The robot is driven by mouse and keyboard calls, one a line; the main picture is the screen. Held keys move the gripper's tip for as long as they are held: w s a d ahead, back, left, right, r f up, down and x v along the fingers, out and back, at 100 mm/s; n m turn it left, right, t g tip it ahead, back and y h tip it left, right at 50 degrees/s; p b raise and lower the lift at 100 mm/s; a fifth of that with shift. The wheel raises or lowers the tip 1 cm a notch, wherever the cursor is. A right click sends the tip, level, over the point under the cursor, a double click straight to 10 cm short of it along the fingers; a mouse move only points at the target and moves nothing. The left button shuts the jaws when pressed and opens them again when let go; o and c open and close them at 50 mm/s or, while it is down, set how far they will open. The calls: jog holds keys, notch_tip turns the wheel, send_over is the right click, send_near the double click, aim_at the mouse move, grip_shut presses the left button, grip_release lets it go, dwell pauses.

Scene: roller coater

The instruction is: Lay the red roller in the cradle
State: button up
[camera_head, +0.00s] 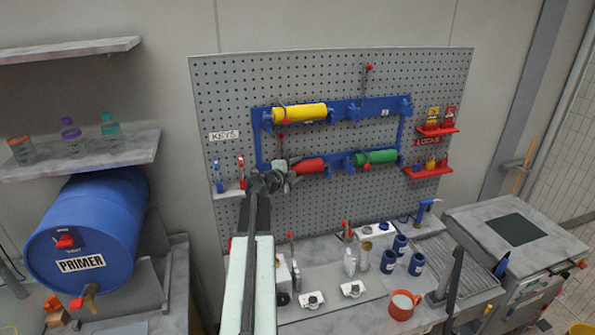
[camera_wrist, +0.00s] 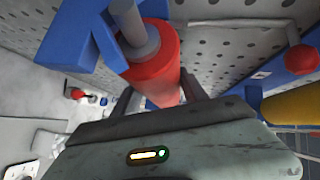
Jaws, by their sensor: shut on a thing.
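The red roller (camera_head: 309,166) is at the lower left of the blue rack frame (camera_head: 258,140) on the pegboard. In the wrist view the red roller (camera_wrist: 153,68) lies between my fingers, its grey shaft end pointing up the picture beside a blue bracket (camera_wrist: 75,35). My gripper (camera_head: 283,176) is shut on it; the wrist view also shows my gripper (camera_wrist: 157,92). I cannot tell whether the shaft rests in the bracket. The yellow roller (camera_head: 299,113) sits in the upper left brackets and the green roller (camera_head: 378,157) in the lower right ones. The upper right bracket pair (camera_head: 380,108) holds no roller.
A blue primer drum (camera_head: 95,225) is at left. Red lock shelves (camera_head: 428,172) are at right. A red knob (camera_wrist: 301,59) shows near the frame.

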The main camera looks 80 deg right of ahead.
jog(key=shift+f+b, duration=0.3)
jog(key=shift+f, duration=0.05)
jog(key=o, duration=1.4)
jog(key=shift+c, duration=0.2)
jog(key=p+v, duration=0.1)
jog(key=v, duration=0.7)
jog(key=shift+p, duration=0.4)
